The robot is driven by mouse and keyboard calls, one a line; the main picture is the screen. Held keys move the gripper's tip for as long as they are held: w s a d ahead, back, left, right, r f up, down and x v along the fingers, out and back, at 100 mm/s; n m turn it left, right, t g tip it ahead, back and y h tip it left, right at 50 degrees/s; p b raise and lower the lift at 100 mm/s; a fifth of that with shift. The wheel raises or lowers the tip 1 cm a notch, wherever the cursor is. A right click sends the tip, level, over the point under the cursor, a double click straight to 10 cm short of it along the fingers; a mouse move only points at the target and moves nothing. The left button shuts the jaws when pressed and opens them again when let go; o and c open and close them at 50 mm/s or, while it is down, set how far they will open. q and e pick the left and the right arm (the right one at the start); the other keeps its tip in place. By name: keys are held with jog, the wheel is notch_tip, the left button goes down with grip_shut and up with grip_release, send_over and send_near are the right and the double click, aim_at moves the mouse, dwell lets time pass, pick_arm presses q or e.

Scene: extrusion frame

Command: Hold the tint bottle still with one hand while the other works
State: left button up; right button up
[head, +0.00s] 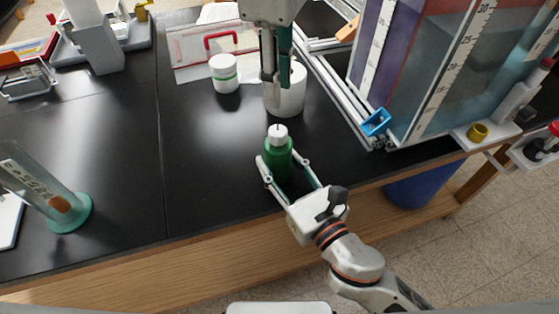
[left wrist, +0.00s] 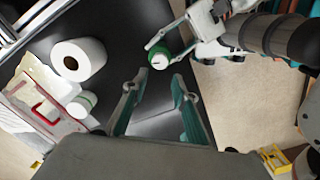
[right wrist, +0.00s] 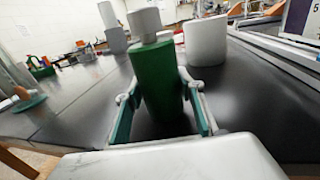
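The green tint bottle (head: 278,160) with a white cap stands upright on the black bench near its front edge. It also shows in the left wrist view (left wrist: 160,58) and large in the right wrist view (right wrist: 158,80). My right gripper (head: 282,160) is open around the bottle, one finger on each side; the head view shows a gap beside the right-hand finger. My left gripper (head: 277,78) hangs over the bench behind the bottle, in front of the white roll (head: 287,99) in the head view. Its fingers are apart and empty in the left wrist view (left wrist: 155,88).
A white jar with a green band (head: 224,74) stands left of the roll. A red-handled case (head: 215,50) lies behind. A large tank (head: 435,70) in a metal frame is at right, with a blue clip (head: 376,122). The bench left of the bottle is clear.

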aim_at(278, 130)
pick_arm(q)
jog(key=o, duration=0.4)
notch_tip(278, 130, down, 10)
jog(key=n, duration=2.1)
jog(key=shift+n, duration=0.4)
jog(key=shift+c, duration=0.4)
jog(key=c, duration=1.1)
